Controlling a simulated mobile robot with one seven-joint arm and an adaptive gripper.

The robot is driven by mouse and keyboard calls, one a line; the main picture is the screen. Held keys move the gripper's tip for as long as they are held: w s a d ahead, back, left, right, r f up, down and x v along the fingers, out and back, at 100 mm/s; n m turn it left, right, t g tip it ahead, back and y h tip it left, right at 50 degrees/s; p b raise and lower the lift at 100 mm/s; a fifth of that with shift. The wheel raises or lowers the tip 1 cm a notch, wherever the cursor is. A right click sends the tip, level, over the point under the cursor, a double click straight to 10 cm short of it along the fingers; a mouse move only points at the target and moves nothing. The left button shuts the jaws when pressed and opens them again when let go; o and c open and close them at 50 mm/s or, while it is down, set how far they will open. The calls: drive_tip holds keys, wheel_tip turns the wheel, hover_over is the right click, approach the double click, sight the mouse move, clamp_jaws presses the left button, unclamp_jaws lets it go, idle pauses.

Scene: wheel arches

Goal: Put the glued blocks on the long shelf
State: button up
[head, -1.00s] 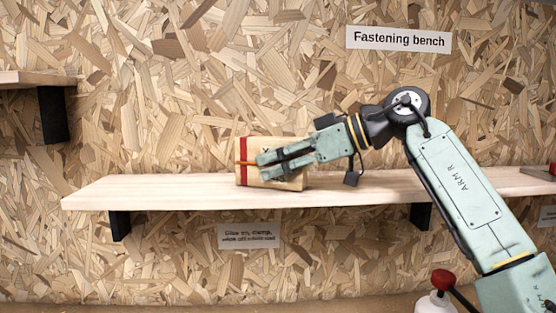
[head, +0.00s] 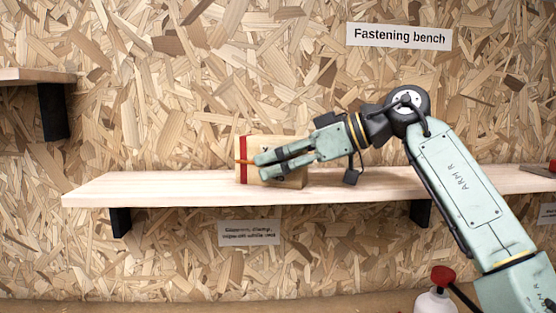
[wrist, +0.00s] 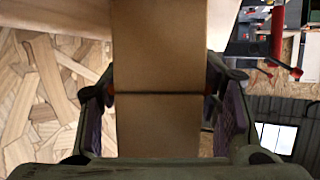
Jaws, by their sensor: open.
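The glued blocks (head: 271,150) are a pale wooden piece with a red band at its left end, resting on the long shelf (head: 150,189). In the wrist view the blocks (wrist: 158,120) show as two brown faces meeting at a dark seam. My gripper (head: 256,167) is in front of them in the head view and covers part of their front. In the wrist view its two fingers stand open, one on each side of the blocks, with narrow gaps.
A higher shelf (head: 35,75) is at the far left. The long shelf is bare left of the blocks. A sign (head: 400,36) reads "Fastening bench", and a small label (head: 250,233) hangs below the shelf. A white bottle with a red cap (head: 436,298) stands at the bottom right.

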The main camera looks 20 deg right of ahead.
drive_tip(key=b+v, duration=0.1)
drive_tip(key=v, duration=1)
drive_tip(key=shift+r, duration=0.15)
drive_tip(key=shift+s+d+r, duration=0.2)
drive_tip(key=shift+s+d, duration=0.1)
drive_tip(key=shift+d, duration=0.1)
